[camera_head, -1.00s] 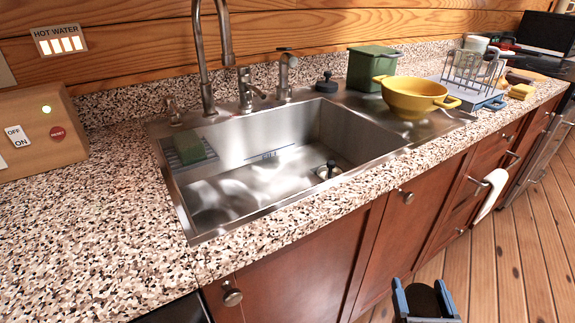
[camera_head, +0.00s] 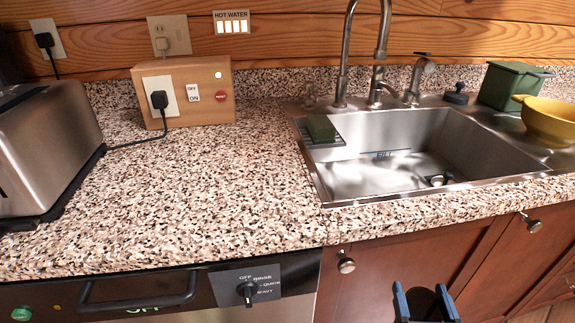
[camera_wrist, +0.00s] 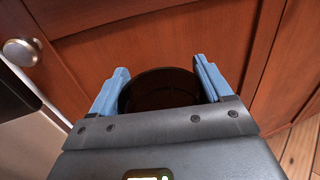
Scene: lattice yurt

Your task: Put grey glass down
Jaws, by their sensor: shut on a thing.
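My gripper (camera_head: 420,288) is low in front of the cabinet doors, below the counter's front edge. In the wrist view its two blue fingers (camera_wrist: 160,80) are shut on a dark, round-rimmed vessel, the grey glass (camera_wrist: 160,76). I look down into its open mouth, which seems dark and empty. Its lower part is hidden by the gripper body. The speckled counter (camera_head: 200,200) is above and beyond the gripper, with a wide bare stretch left of the sink.
A steel sink (camera_head: 440,160) holds a green sponge (camera_head: 320,128) on a rack. A toaster (camera_head: 45,150) stands at left, a switch box (camera_head: 187,92) behind. A green container (camera_head: 510,87) and yellow pot (camera_head: 552,122) stand at right. A dishwasher (camera_head: 150,295) is below the counter.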

